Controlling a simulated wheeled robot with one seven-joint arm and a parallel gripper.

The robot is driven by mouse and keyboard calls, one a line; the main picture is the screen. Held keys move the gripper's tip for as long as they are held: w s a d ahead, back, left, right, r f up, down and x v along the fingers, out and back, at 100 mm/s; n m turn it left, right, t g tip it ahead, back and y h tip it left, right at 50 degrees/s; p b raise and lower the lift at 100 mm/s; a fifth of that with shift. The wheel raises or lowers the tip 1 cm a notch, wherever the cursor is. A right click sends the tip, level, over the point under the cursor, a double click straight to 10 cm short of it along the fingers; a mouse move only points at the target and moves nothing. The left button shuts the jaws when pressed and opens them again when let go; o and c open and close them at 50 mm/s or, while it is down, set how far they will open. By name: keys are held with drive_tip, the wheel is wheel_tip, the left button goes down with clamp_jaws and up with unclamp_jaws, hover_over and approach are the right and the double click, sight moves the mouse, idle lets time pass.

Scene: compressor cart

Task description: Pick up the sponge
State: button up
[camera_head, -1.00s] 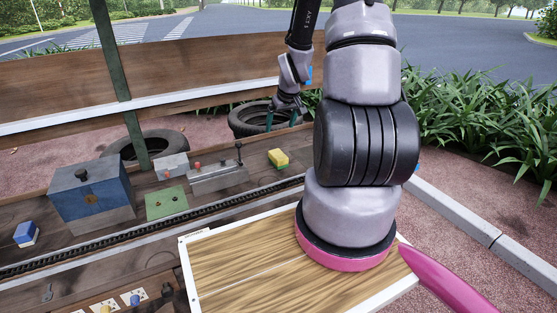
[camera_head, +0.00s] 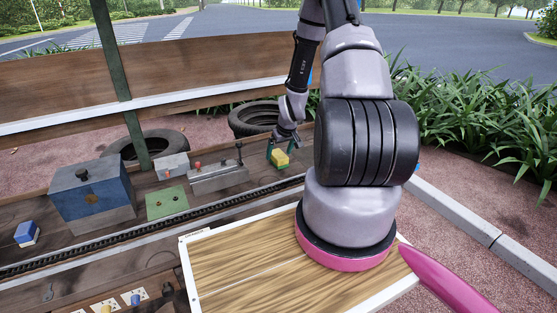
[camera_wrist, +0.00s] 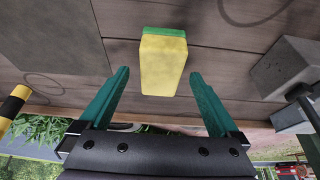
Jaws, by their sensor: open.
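The sponge (camera_head: 279,158) is a yellow block with a green layer. It rests on the dark wooden bench, right of the grey metal fixture. In the wrist view the sponge (camera_wrist: 163,64) lies ahead of and between the lines of the two teal fingers. My gripper (camera_head: 283,148) is above and around the sponge in the head view, with a finger on either side. In the wrist view my gripper (camera_wrist: 158,88) is open, with gaps between the sponge and both fingers. Whether the fingers reach down to the bench cannot be told.
The grey fixture with a red knob (camera_head: 217,179) stands left of the sponge, and a green plate (camera_head: 167,202) and blue box (camera_head: 93,194) stand farther left. A chain (camera_head: 150,231) runs along the bench front. Tyres (camera_head: 254,117) lie behind the bench.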

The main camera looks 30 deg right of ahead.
sight(278, 154)
drive_tip(key=shift+x, duration=0.95)
drive_tip(key=shift+c, duration=0.3)
drive_tip(key=c, duration=1.4)
drive_tip(key=shift+o, duration=0.2)
drive_tip(key=shift+r, duration=0.1)
wheel_tip(278, 154, up, 10)
drive_tip(key=shift+f, duration=0.1)
